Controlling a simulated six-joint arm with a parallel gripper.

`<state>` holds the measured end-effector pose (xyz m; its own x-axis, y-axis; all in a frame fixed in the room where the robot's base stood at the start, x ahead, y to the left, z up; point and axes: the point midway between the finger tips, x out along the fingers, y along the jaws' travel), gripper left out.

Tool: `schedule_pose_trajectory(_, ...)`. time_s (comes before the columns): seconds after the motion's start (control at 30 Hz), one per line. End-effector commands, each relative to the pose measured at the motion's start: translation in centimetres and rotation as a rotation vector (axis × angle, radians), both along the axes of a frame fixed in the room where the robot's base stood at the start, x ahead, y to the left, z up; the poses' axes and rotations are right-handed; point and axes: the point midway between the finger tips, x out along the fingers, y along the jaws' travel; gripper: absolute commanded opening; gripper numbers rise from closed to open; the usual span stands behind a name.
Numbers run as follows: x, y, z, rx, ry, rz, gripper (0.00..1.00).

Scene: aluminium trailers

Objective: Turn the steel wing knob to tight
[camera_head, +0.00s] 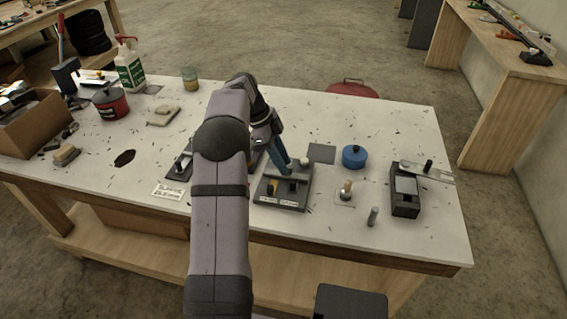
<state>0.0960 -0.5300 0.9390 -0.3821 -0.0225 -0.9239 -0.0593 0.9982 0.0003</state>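A dark base plate (283,193) with two small pale labels and a yellow part stands near the table's front middle. A grey bar (291,177) crosses it and may be the steel wing knob; the view is too small to be sure. A blue, slanted piece (279,153) comes down to the back of this plate. It looks like part of my gripper, but I cannot tell for certain. My arm comes up from the front and bends down here, hiding the plate's left surroundings. Finger opening and any contact with the bar cannot be made out.
A dark fixture (179,166) stands left of my arm. To the right are a blue round container (354,157), a wooden-topped peg (347,190), a steel pin (373,216) and a black box (405,197) with a lever. A red pot (110,105) and bottle (130,68) stand left.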

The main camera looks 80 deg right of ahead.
Motion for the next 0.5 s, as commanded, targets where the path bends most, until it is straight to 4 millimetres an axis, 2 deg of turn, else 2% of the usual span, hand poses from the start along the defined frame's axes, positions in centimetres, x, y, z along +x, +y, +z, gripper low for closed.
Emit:
schedule_pose_trajectory(0.3,1.7,0.0,3.9,-0.004,-0.002,0.003,0.26)
schedule_pose_trajectory(0.5,2.4,0.1,5.5,-0.003,-0.001,0.001,0.26)
